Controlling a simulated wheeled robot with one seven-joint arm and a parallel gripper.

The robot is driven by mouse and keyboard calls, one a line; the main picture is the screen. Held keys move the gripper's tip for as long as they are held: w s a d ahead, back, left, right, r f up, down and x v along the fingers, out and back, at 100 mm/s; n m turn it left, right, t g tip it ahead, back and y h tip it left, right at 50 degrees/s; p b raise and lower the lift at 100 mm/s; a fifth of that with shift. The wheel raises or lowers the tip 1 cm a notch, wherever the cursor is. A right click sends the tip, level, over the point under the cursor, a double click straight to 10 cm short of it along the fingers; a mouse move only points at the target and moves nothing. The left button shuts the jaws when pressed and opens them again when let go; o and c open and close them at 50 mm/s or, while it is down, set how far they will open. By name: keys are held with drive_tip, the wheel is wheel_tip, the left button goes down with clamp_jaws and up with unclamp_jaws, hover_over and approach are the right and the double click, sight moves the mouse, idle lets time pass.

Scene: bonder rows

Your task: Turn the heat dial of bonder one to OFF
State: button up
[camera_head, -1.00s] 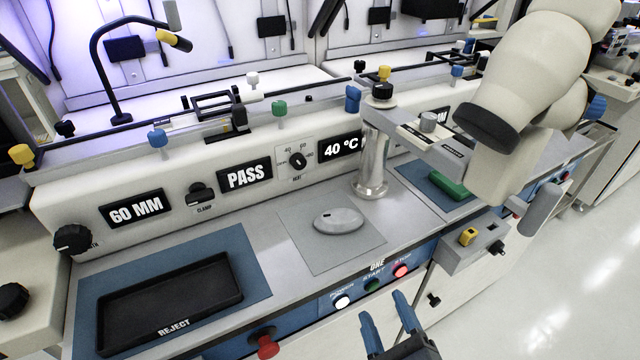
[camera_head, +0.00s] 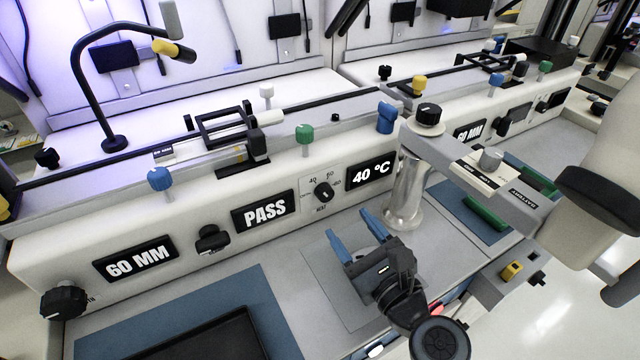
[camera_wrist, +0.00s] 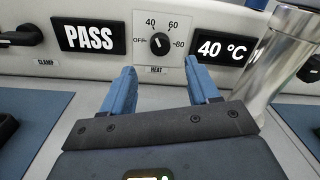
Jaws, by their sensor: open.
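The heat dial (camera_head: 323,192) is a small black knob on the white front panel of the bonder, between the PASS display (camera_head: 264,211) and the 40 °C display (camera_head: 371,174). In the wrist view the dial (camera_wrist: 160,43) has OFF at its left, 40 and 60 above and 80 at its right. Its mark appears to lean up and left, towards 40, but is small. My gripper (camera_head: 352,228) is open and empty, its two blue fingers pointing at the panel, below and short of the dial. In the wrist view the dial shows just beyond the gap between the fingertips (camera_wrist: 160,70).
A metal post (camera_head: 404,192) with an arm stands right of the dial. A black clamp knob (camera_head: 212,239) is to the left. A black tray (camera_head: 215,340) lies on a blue mat at the front left. A green knob (camera_head: 304,134) stands above the dial.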

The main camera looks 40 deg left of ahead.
sight(327, 197)
drive_tip(key=x, duration=0.8)
drive_tip(key=shift+a, duration=0.1)
drive_tip(key=c, duration=1)
drive_tip(key=shift+c, duration=0.2)
